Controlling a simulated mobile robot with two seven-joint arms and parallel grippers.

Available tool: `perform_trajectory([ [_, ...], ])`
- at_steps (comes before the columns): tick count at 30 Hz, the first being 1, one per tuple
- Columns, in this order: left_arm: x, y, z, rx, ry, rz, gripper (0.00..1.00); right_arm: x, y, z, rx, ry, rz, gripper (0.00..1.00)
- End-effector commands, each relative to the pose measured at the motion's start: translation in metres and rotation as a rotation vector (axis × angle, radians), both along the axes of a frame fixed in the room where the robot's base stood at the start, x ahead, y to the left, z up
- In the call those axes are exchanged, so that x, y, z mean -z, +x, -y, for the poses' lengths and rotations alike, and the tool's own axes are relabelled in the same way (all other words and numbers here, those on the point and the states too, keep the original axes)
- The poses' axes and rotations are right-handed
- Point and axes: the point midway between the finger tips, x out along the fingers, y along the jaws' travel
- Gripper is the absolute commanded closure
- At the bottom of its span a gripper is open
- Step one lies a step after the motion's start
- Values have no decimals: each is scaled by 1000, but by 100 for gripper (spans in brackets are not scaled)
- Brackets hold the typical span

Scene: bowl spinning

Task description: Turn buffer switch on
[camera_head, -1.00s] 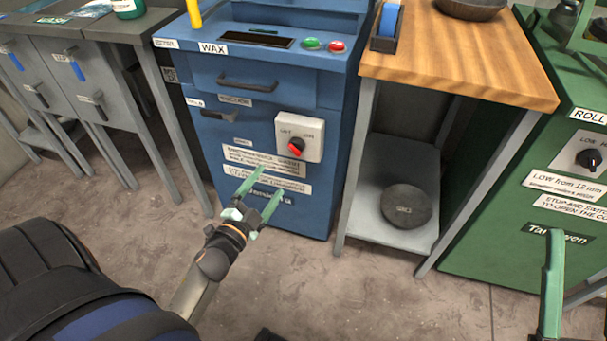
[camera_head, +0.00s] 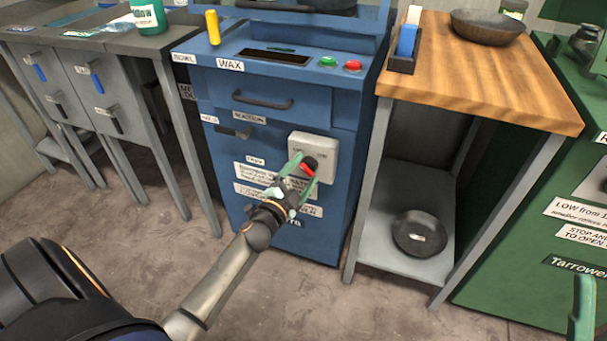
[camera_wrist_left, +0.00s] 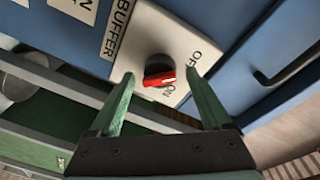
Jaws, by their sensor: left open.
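The buffer switch is a red and black rotary knob (camera_head: 308,167) on a white plate (camera_head: 326,150) on the blue machine's front. In the left wrist view, the knob (camera_wrist_left: 158,72) sits beside the OFF and ON labels, under a BUFFER label (camera_wrist_left: 117,28). Its red face is towards me; I cannot tell its exact setting. My left gripper (camera_head: 306,162) is open, its green fingers pointing at the plate. In the left wrist view, the knob appears between the fingertips; contact is unclear. One green finger of my right gripper (camera_head: 583,310) shows at the lower right edge.
The blue machine has a drawer handle (camera_head: 262,101) above the switch and green and red buttons on top. A wooden table (camera_head: 480,70) with a lower shelf holding a dark bowl (camera_head: 420,233) stands to its right. A green machine (camera_head: 530,265) is farther right.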

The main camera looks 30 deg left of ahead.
Motion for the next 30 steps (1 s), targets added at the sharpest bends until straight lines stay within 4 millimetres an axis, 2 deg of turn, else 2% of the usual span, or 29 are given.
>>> perform_trajectory([
  [10, 0, 3, 0, 0, 0, 0, 18, 1, 0, 0, -1, 1, -2, 50],
  [30, -1, 3, -1, -1, 0, 1, 93, 1, 0, -1, -4, -1, -2, 50],
])
